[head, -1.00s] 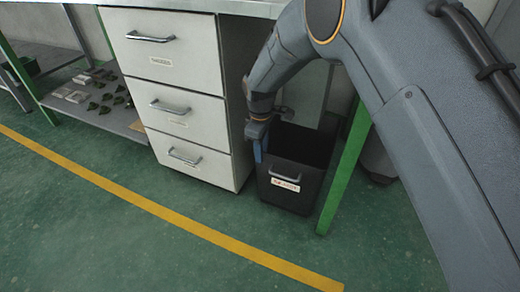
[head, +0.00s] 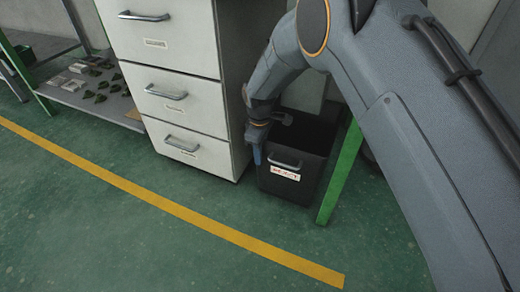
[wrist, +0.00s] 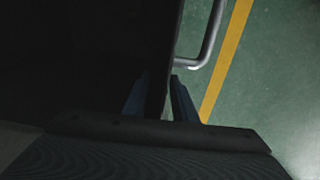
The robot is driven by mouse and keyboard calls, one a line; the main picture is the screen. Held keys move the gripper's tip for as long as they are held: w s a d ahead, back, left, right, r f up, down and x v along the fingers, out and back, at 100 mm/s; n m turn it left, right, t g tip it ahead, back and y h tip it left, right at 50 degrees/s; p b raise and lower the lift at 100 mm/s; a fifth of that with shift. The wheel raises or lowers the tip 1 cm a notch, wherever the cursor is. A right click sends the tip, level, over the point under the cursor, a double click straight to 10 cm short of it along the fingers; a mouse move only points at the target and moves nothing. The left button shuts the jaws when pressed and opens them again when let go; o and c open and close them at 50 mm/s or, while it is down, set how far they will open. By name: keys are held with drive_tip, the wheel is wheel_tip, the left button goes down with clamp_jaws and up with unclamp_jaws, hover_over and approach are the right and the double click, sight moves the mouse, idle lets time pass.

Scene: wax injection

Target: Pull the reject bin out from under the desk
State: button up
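The reject bin (head: 308,188) is a black open-topped box with a silver handle and a white label on its front. It stands on the floor between the drawer unit and the green desk leg. My gripper (head: 257,152) points down at the bin's front left corner. In the wrist view my gripper (wrist: 158,88) has its two fingers apart, one on the inner side and one on the outer side of the bin's wall (wrist: 171,60). Firm contact with the wall does not show. The bin's handle (wrist: 207,38) lies ahead of the outer finger. The bin's inside is dark.
A white drawer unit (head: 172,88) stands close on the bin's left. The green desk leg (head: 341,172) is close on its right. Green floor (head: 150,245) with a yellow line (head: 180,210) is clear in front. A low shelf with small parts (head: 95,90) is at the left.

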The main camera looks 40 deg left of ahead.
drive_tip(key=shift+c, duration=0.3)
clamp_jaws()
idle(1.2)
